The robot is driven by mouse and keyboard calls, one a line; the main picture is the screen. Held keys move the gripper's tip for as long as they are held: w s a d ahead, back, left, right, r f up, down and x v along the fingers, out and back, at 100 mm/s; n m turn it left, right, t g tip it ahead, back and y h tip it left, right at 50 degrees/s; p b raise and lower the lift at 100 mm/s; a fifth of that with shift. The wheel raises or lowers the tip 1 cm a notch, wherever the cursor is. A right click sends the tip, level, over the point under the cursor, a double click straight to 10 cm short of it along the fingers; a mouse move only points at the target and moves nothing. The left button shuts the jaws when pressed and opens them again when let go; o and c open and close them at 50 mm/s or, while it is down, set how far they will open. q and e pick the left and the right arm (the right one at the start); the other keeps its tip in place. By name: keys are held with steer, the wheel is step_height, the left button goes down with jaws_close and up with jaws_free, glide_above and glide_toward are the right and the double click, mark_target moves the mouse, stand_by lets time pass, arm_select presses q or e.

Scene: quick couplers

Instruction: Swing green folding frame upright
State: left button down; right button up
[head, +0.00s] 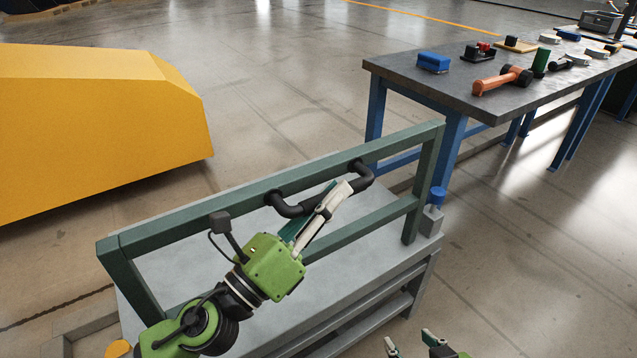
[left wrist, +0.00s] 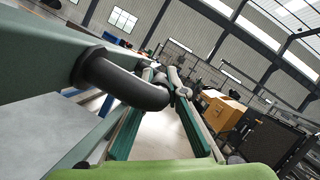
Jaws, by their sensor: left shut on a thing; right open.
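The green folding frame (head: 215,224) stands raised over a grey bench (head: 235,310). Its right post (head: 424,180) runs from the top bar down to near the bench's right end. Whether it is fully vertical or a little tilted I cannot tell. A black curved handle (head: 288,208) sticks out from its top bar; it also shows large in the left wrist view (left wrist: 125,85). My left gripper (head: 337,199) is shut on this handle near its middle. My right gripper (head: 410,346) is open and empty at the bottom edge, apart from the frame.
A blue-topped pin on a grey block (head: 431,219) sits at the bench's right end by the frame's post. A yellow knob (head: 118,348) shows at bottom left. A dark workbench (head: 430,84) with several tools stands behind right. A big yellow block (head: 95,130) stands at left.

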arm_select(q)
steer(key=shift+s+d+f, duration=0.1)
steer(key=shift+s+d, duration=0.2)
steer(key=shift+s, duration=0.05)
steer(key=shift+f, duration=0.15)
steer(key=c, duration=2)
jaws_free()
steer(key=shift+s, duration=0.1)
